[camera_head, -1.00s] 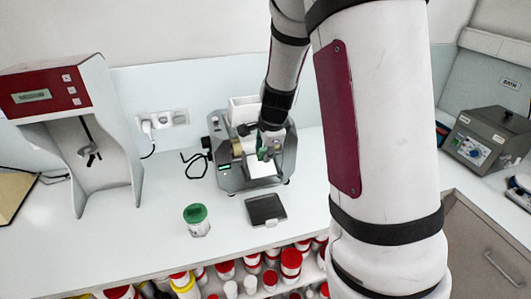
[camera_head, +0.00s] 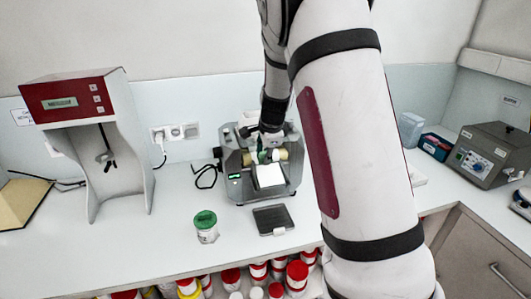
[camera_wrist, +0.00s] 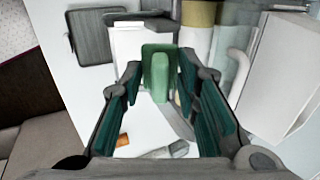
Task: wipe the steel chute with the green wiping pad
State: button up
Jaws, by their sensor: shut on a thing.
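My gripper (camera_wrist: 158,75) is shut on the green wiping pad (camera_wrist: 160,78), which sits upright between its teal-lined fingers in the wrist view. In the head view my gripper (camera_head: 266,155) is at the front of the grey mill (camera_head: 235,185), just above a pale sloping plate (camera_head: 268,177) that appears to be the steel chute. My gripper and wrist hide part of the mill and the top of this plate. I cannot tell whether the pad touches the chute.
A red-topped stand (camera_head: 75,100) is at left, a grey bath (camera_head: 490,150) at right. Several jars fill the shelf below. The counter (camera_head: 120,240) is clear at front left.

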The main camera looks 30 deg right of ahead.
jog(key=b, duration=0.2)
send_over(266, 181)
jog(key=w, duration=0.2)
jog(key=f, duration=0.5)
jog(key=shift+w+d+f, duration=0.15)
jog(key=shift+d+f, duration=0.05)
jog(key=shift+f, duration=0.05)
jog(key=s, duration=0.1)
jog(key=s+p, duration=0.1)
jog(key=shift+s+a+f, duration=0.3)
jog(key=shift+s, duration=0.05)
jog(key=shift+s+a+f+p, duration=0.2)
jog(key=shift+s+f, duration=0.1)
jog(key=shift+s, duration=0.1)
jog(key=shift+s+a+f+p, duration=0.1)
jog(key=shift+s+f+p, duration=0.15)
jog(key=shift+s, duration=0.15)
jog(key=shift+w+f, duration=0.2)
jog(key=shift+f, duration=0.3)
jog(key=shift+w+d+b, duration=0.1)
jog(key=shift+b, duration=0.2)
